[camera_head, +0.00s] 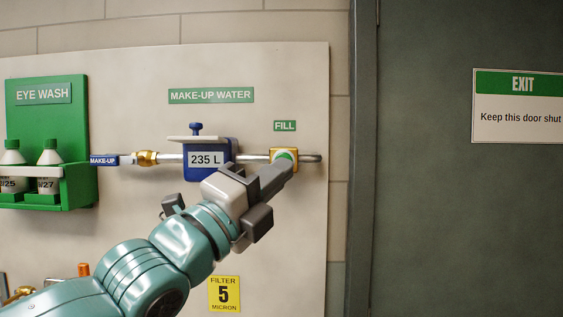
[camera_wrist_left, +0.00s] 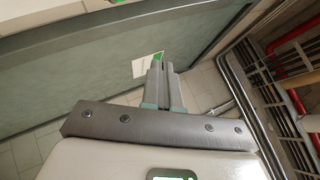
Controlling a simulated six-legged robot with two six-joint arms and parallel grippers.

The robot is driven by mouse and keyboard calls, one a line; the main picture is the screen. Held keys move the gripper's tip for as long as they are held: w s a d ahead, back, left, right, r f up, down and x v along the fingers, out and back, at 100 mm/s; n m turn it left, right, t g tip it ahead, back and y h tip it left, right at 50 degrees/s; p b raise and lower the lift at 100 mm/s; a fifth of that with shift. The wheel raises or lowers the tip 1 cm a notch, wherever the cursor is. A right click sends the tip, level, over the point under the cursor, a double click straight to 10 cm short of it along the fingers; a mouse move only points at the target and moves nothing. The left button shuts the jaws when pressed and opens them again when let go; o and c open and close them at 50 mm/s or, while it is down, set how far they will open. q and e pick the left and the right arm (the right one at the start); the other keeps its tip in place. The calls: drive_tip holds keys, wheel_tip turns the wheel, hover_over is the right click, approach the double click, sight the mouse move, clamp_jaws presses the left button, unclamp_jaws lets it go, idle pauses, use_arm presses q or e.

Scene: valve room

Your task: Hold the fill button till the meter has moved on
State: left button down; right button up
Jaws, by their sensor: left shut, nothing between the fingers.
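The blue make-up water meter (camera_head: 206,160) sits on a pipe on the wall panel and reads 235 L. The fill button (camera_head: 286,155) is green, on a brass-coloured block right of the meter, under a FILL label (camera_head: 285,126). My left gripper (camera_head: 284,166) is shut and empty, its fingertips over the lower part of the button. I cannot tell from the picture whether they press it in. In the left wrist view the closed fingers (camera_wrist_left: 159,85) show, but not the button. My right gripper is in neither view.
A green eye wash holder (camera_head: 77,188) with two bottles is fixed on the left. A yellow filter label (camera_head: 224,294) is below the meter. A dark door (camera_head: 450,220) with an exit sign (camera_head: 518,107) stands on the right. Pipes (camera_wrist_left: 297,100) show in the wrist view.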

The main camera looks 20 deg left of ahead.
use_arm(q)
drive_tip(key=w+a+p, duration=0.2)
drive_tip(key=w+p, duration=0.4)
drive_tip(key=w, duration=0.2)
drive_tip(key=shift+w+a, duration=0.2)
drive_tip(key=shift+w, duration=0.05)
idle(1.9)
drive_tip(key=shift+w+a, duration=0.1)
drive_tip(key=shift+w, duration=0.3)
